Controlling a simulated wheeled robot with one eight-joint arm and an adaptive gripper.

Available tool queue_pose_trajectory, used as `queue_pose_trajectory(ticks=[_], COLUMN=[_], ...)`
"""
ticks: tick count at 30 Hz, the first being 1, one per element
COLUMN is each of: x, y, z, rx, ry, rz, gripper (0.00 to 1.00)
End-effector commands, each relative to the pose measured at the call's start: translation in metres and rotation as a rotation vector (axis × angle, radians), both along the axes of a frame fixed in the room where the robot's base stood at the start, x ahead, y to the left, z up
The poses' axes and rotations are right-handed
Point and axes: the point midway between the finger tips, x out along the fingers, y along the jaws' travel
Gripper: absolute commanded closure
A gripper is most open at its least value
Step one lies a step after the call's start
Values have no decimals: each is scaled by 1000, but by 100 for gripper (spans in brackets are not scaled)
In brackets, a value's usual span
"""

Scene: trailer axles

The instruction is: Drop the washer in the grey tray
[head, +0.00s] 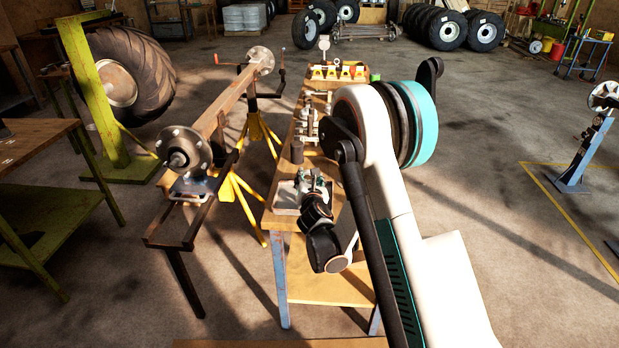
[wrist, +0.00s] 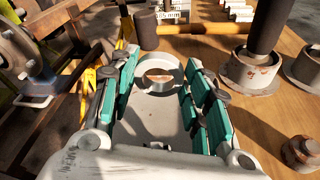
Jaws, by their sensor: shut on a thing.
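The washer (wrist: 158,73) is a pale metal ring between the fingertips of my gripper (wrist: 160,76), whose teal-padded fingers are shut on it. The grey tray (wrist: 150,118) shows beneath the fingers in the wrist view, and the washer appears over its far part. I cannot tell the exact height between them. In the head view, the tray (head: 284,199) sits at the near end of the narrow wooden bench, with my gripper (head: 312,184) above it. My wrist covers part of the tray there, and the washer is too small to make out.
Metal hub parts (wrist: 252,72) and a rusty nut (wrist: 301,151) stand on the bench at right in the wrist view. A dark cylinder (wrist: 146,29) stands beyond the tray. A long axle (head: 222,110) on yellow stands is left of the bench.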

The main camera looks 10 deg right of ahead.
Motion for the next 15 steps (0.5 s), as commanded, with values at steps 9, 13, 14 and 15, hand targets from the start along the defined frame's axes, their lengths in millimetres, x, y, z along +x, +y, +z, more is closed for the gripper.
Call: queue_pose_trajectory(ticks=[9, 13, 14, 15], x=[0, 0, 0, 0], y=[0, 0, 0, 0], z=[-1, -1, -1, -1], rx=[0, 0, 0, 0], ry=[0, 0, 0, 0], rz=[0, 0, 0, 0], gripper=[43, 33, 33, 33])
